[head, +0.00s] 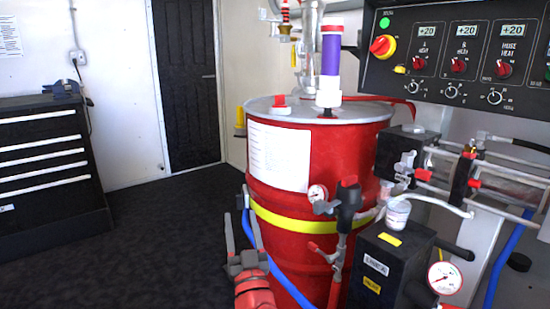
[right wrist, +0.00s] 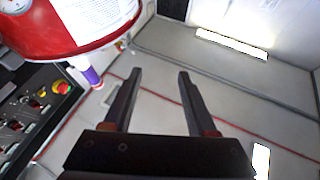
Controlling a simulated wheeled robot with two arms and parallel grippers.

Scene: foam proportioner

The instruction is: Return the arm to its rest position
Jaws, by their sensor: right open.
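My right gripper (head: 237,214) stands upright at the lower middle of the head view, in front of and left of the red drum (head: 340,160). Its two fingers are apart with nothing between them. In the right wrist view the open fingers (right wrist: 160,73) also show empty, with a pale panelled surface behind them. The drum (right wrist: 30,25) appears at the upper left of that view, apart from the fingers. My left gripper is not in view.
A black box labelled LINE A (head: 378,265), gauges, hoses and valves crowd the right. A control panel (head: 455,50) hangs above. A blue hose (head: 285,280) runs close to my right gripper. A dark tool cabinet (head: 45,170) stands left. The dark floor (head: 160,235) between is clear.

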